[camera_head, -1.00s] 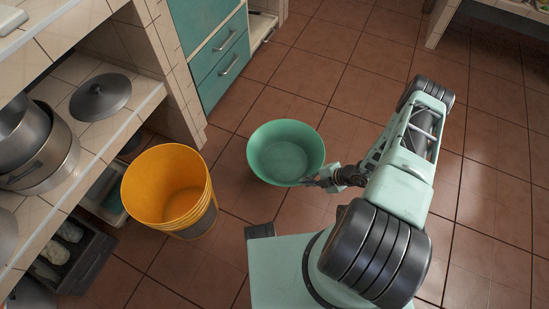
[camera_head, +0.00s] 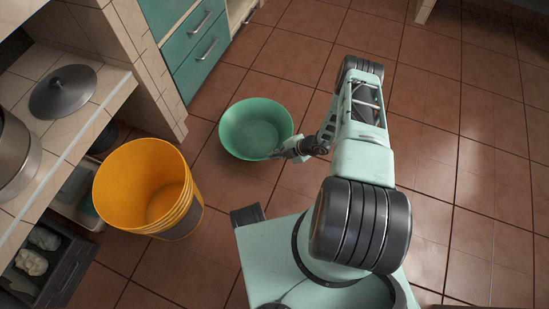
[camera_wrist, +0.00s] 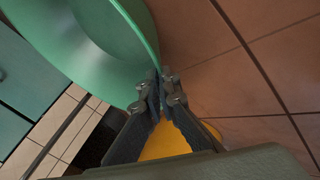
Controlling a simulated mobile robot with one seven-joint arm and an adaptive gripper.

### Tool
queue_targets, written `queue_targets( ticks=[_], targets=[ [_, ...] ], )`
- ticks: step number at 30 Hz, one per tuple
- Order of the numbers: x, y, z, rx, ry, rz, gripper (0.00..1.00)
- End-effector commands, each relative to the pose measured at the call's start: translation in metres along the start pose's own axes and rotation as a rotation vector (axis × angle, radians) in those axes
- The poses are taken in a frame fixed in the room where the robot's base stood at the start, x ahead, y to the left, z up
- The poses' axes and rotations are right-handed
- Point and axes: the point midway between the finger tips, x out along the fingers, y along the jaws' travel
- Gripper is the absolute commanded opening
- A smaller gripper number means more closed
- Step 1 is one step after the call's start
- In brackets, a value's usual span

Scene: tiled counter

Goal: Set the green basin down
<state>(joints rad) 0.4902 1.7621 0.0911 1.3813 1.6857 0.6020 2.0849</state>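The green basin (camera_head: 255,127) is in the head view, left of my arm, with its open top facing the camera. It looks empty. My gripper (camera_head: 277,154) is at the basin's near right rim. In the wrist view the basin (camera_wrist: 95,38) fills the upper left, and its rim runs down between the two fingertips of my gripper (camera_wrist: 162,78). The fingers are closed on that rim. I cannot tell whether the basin's underside touches the floor, as it is hidden.
A yellow bucket (camera_head: 140,185) stands on the tiled floor left of the basin. A tiled counter with a pot lid (camera_head: 63,92) and teal drawers (camera_head: 199,52) are at the left and back. A crate (camera_head: 50,262) sits low at the left. The floor (camera_head: 440,110) at the right is clear.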

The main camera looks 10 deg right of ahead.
Motion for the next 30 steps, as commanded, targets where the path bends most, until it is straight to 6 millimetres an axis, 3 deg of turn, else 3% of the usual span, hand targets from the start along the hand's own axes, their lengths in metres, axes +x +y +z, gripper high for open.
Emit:
queue_targets(
  ticks=[1,5,14,21,30],
  targets=[
    [0.011,-0.007,0.003,0.001,0.0,-0.001,0.0],
    [0.023,-0.013,0.009,0.003,-0.003,0.001,0.0],
    [0.022,-0.012,0.008,0.006,-0.004,0.002,0.0],
    [0.022,-0.013,0.008,0.006,-0.004,0.0,0.22],
    [0.02,-0.012,0.008,0.006,-0.005,0.0,0.22]
  ],
)
